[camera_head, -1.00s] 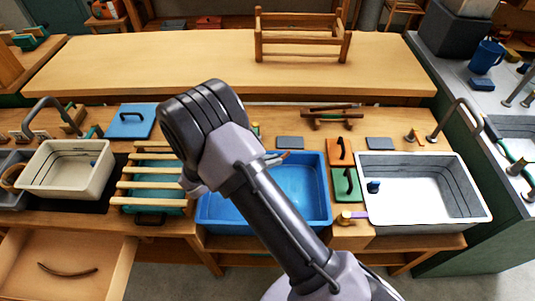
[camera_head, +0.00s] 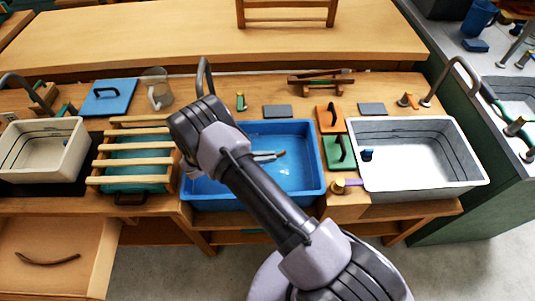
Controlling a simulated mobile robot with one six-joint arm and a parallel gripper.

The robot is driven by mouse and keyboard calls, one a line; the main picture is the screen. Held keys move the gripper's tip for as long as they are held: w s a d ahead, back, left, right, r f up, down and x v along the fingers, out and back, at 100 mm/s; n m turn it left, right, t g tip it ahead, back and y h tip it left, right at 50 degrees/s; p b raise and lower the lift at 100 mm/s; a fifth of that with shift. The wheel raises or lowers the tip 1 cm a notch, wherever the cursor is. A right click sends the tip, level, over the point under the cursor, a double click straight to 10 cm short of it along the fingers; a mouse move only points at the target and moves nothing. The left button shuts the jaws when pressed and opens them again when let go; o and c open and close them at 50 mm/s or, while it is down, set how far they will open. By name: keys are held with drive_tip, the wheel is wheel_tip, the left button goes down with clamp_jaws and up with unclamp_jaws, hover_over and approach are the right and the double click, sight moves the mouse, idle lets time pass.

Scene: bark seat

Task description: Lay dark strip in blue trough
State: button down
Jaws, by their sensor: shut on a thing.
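The blue trough (camera_head: 312,185) is a basin set in the middle of the bench, with its rim and part of its pale blue inside showing. My gripper (camera_head: 268,156) shows past my arm, over the trough, and is shut on a thin brown strip (camera_head: 281,153). Only a short end of the strip shows; my arm and gripper hide the rest. I cannot tell its height above the trough bottom. Another dark curved strip (camera_head: 47,259) lies in the open drawer (camera_head: 70,280). More dark strips (camera_head: 320,81) lie on a small wooden rack behind the trough.
A slatted wooden rack (camera_head: 130,165) stands left of the trough, with a cream basin (camera_head: 42,150) beyond it. Orange (camera_head: 330,118) and green (camera_head: 338,152) handled blocks and a white sink (camera_head: 415,155) are to the right. A tap (camera_head: 203,75) and a clear jug (camera_head: 157,90) stand behind.

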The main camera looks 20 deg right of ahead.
wheel_tip(320, 180, down, 7)
drive_tip(key=b, duration=0.4)
drive_tip(key=shift+f, duration=0.15)
drive_tip(key=c, duration=1.5)
unclamp_jaws()
